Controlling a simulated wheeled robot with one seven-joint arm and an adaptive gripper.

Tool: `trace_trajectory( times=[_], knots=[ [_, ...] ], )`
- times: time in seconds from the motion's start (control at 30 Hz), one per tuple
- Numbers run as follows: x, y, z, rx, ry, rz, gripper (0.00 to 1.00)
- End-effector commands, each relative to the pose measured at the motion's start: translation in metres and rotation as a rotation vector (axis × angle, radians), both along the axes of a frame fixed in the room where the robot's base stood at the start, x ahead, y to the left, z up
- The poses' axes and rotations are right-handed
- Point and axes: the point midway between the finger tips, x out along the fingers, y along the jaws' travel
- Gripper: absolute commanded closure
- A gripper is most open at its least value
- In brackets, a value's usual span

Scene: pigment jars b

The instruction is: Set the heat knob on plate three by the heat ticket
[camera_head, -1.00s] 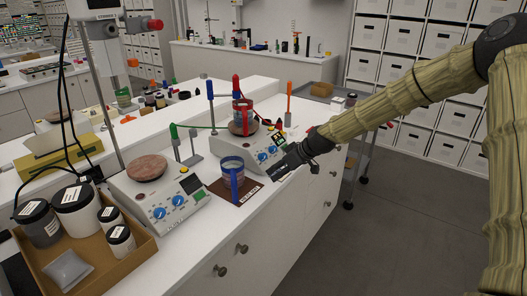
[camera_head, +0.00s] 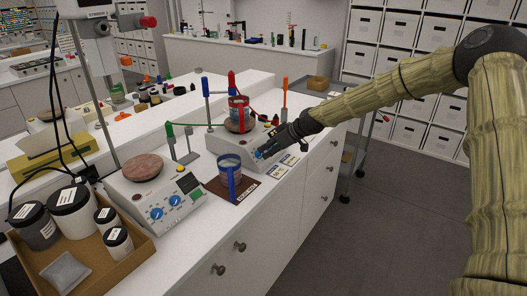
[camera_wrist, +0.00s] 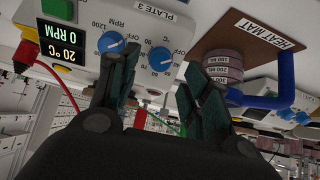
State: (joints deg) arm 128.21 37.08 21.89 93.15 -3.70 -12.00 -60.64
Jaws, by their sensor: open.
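Plate three (camera_head: 222,143) is a white hotplate at the back right of the bench in the head view. Its label reads PLATE 3 in the wrist view (camera_wrist: 152,14). Its heat knob (camera_wrist: 159,59) is blue, with a temperature scale and OFF mark; the blue RPM knob (camera_wrist: 110,42) is beside it. The display (camera_wrist: 62,50) reads 20 °C and 0 RPM. My gripper (camera_wrist: 160,88) is open, its fingers either side of the heat knob in the picture; contact is unclear. In the head view my gripper (camera_head: 262,153) covers the panel. Small cards (camera_head: 289,160) lie in front, too small to read.
A red-banded beaker (camera_head: 239,108) stands on plate three. A blue-framed beaker (camera_head: 229,165) stands on the brown heat mat (camera_head: 243,189). Another hotplate (camera_head: 184,190) is front left, beside a cardboard tray (camera_head: 130,250) of jars. Coloured-topped posts stand behind.

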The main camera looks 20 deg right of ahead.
Motion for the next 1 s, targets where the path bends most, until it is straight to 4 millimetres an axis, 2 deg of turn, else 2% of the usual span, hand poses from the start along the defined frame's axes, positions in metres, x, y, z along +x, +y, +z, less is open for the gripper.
trace_trajectory(
  times=[0.4, 0.87, 1.0],
  knots=[
    [0.021, 0.016, -0.026, 0.0, 0.002, 0.0, 0.52],
    [0.024, 0.019, -0.031, 0.001, 0.0, -0.001, 0.52],
    [0.024, 0.019, -0.031, 0.001, 0.0, -0.001, 0.74]
  ],
)
